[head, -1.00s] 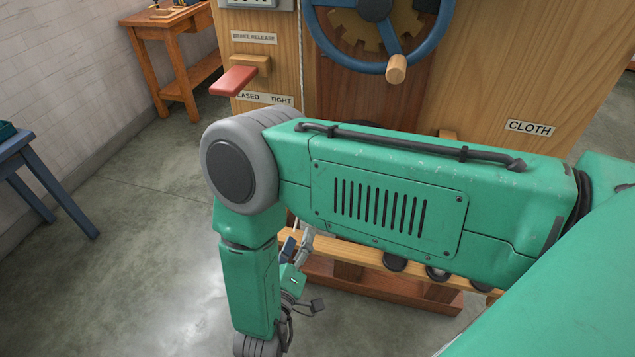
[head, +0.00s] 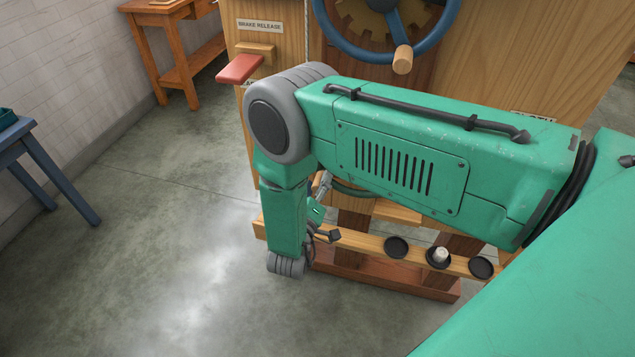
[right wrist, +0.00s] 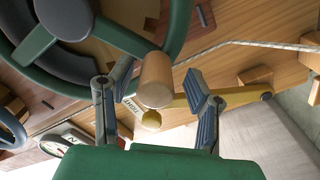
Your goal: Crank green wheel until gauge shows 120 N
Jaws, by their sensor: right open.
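The green wheel (right wrist: 170,45) fills the upper left of the right wrist view, with a dark hub and a wooden crank handle (right wrist: 155,78) on its rim. My right gripper (right wrist: 158,92) is open, its two fingers on either side of the handle in this view; I cannot tell whether they touch it. In the head view only a small grey part of my right gripper (head: 325,184) shows behind my arm. A round white dial (right wrist: 67,140), partly cut off by my wrist, may be the gauge; its reading is not legible. My left gripper is not in view.
A blue wheel (head: 440,38) with its own wooden handle (head: 402,60) is on the wooden machine. A red brake-release lever (head: 240,68) sticks out at left. A yellow lever (right wrist: 230,97) lies near the right finger. A low wooden rail (head: 375,240) holds black discs. Floor at left is clear.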

